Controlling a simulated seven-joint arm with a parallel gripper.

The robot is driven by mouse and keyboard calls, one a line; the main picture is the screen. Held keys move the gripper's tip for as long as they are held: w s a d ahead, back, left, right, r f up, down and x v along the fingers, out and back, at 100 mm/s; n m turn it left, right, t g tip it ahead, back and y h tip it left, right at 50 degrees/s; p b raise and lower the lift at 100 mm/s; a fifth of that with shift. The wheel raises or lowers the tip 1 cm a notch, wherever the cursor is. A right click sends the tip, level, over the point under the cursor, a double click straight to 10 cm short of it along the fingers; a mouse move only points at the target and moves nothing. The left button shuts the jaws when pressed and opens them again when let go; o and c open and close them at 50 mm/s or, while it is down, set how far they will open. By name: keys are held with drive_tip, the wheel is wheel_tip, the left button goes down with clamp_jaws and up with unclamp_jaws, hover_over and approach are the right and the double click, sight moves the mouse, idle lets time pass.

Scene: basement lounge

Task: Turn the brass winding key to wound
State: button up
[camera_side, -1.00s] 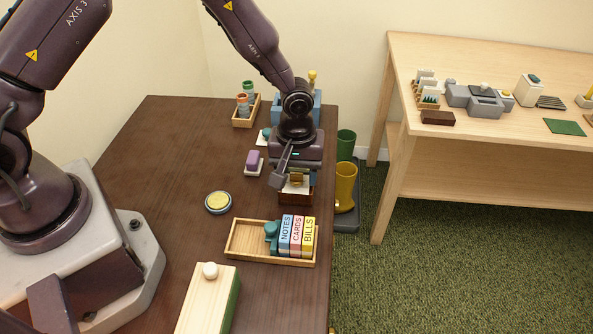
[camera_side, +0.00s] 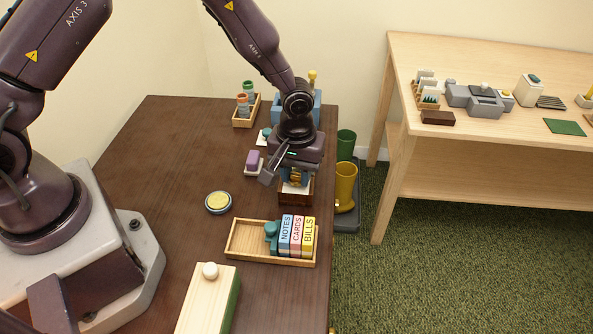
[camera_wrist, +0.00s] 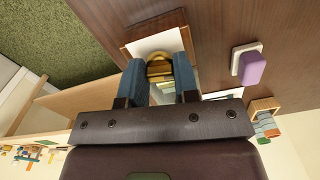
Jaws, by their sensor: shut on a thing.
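The brass winding key (camera_wrist: 158,67) shows between the two blue finger pads of my gripper (camera_wrist: 161,80) in the wrist view. My gripper is shut on it. In the side view the key (camera_side: 296,177) is a small gold piece under my gripper (camera_side: 287,178). It stands at the white face (camera_wrist: 155,43) of a small brown wooden box (camera_side: 295,194) near the table's right edge. My fingers hide part of the key and face, and I cannot read any wound mark.
A purple block (camera_side: 254,160) on a white base stands just left of my gripper. A wooden tray (camera_side: 245,240) with labelled blocks lies in front, and a round yellow-topped tin (camera_side: 218,202) to the left. Green and yellow boots (camera_side: 345,185) stand beyond the table edge.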

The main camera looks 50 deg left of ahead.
drive_tip(key=m, duration=1.4)
drive_tip(key=shift+m, duration=0.3)
drive_tip(key=m, duration=0.3)
drive_tip(key=shift+m, duration=0.3)
drive_tip(key=m, duration=0.3)
drive_tip(key=shift+m, duration=0.3)
drive_tip(key=m, duration=0.6)
drive_tip(key=shift+m, duration=0.3)
drive_tip(key=o, duration=0.9)
